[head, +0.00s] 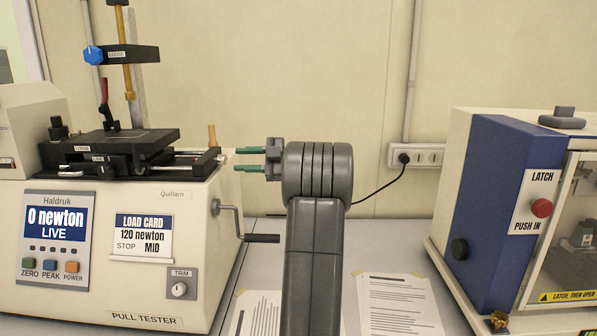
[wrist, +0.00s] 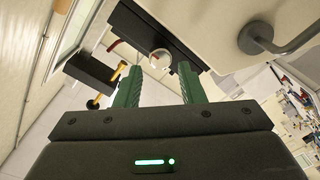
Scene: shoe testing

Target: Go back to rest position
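My gripper (head: 250,160) is in the middle of the head view, pointing left at the right end of the pull tester (head: 150,230). Its two green fingers are apart, with nothing seen between them. In the wrist view the fingers (wrist: 158,88) also stand apart, with the tester's black stage beyond them. The tester's display reads 0 newton, LIVE, and its load card (head: 143,236) reads 120 newton, STOP MID. Whether the fingertips touch the tester cannot be told.
A crank handle (head: 262,238) sticks out of the tester's right side, below my gripper. A blue and white machine (head: 497,210) with a red latch button stands at the right. Printed sheets (head: 398,305) lie on the bench between the machines. A wall socket (head: 416,156) holds a plug.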

